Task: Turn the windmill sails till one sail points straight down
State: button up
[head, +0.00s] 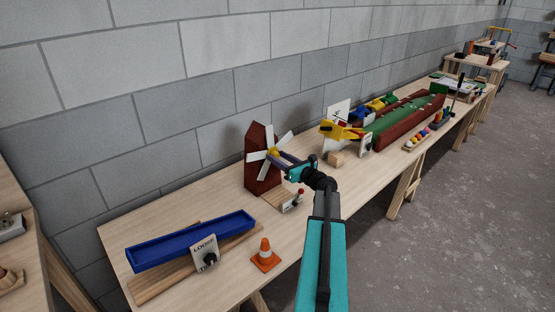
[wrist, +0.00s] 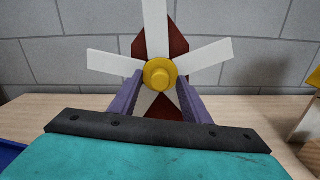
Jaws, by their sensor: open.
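The red windmill (head: 257,180) stands on the bench against the wall. In the wrist view its yellow hub (wrist: 159,73) sits in the middle with white sails around it. One sail (wrist: 156,28) points nearly straight up, leaning slightly left. One (wrist: 108,63) points left and one (wrist: 207,56) points right, slightly upward. White parts of lower sails show between my fingers, angled down to either side; my fingers partly hide them. My gripper (wrist: 160,90) is open, its purple fingers either side of the space just below the hub. Whether they touch a sail I cannot tell.
A lever with a red knob (head: 300,193) stands at the windmill's base. A yellow toy (head: 343,131) and a green-topped lane (head: 408,122) stand farther along.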

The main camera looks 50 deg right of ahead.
jog(key=shift+w, duration=0.1)
jog(key=shift+c, duration=0.3)
grip_shut()
jog(key=shift+a, duration=0.1)
jog(key=shift+b, duration=0.3)
